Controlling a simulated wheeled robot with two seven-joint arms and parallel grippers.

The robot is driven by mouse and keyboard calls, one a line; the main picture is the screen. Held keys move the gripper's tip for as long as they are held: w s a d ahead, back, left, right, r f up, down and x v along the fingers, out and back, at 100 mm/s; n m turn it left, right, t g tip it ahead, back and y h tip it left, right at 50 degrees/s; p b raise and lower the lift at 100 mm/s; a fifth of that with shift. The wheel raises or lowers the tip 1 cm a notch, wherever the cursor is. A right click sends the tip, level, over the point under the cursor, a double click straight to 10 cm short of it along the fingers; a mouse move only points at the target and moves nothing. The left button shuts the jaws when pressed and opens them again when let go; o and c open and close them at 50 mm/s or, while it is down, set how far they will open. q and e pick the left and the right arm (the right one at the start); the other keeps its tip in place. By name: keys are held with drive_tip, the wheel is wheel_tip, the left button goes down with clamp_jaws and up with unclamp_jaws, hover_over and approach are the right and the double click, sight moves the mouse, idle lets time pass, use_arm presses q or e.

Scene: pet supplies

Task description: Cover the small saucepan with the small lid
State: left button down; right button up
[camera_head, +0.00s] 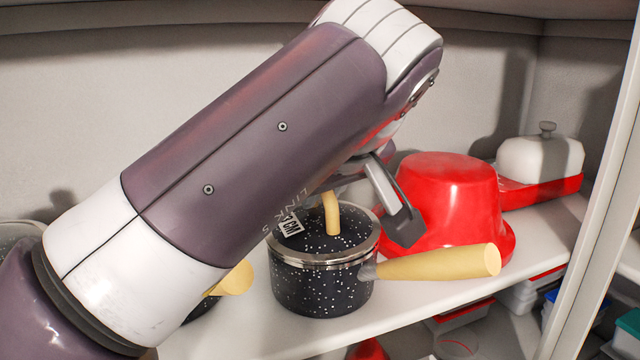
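The small saucepan (322,292) is dark with white speckles, has a shiny metal rim and stands on the shelf. Its tan handle (440,262) points right. The small lid (350,236), dark and speckled with a tan grip (331,213), lies over the saucepan's top and looks level with the rim. My forearm hides its left and back parts, so I cannot tell if it sits fully all round. My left gripper (350,222) is over the lid. One grey finger shows right of the grip, apart from it; the other is hidden. My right gripper is not in view.
An upside-down red pot (450,200) stands close behind the saucepan, to the right. A white butter dish (540,158) on a red base is farther right. Another tan handle (233,282) shows below my forearm. A shelf post (592,200) stands at the right.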

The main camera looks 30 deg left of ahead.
use_arm(q)
drive_tip(key=shift+f, duration=0.15)
drive_tip(key=c, duration=1)
unclamp_jaws()
drive_tip(key=shift+o, duration=0.2)
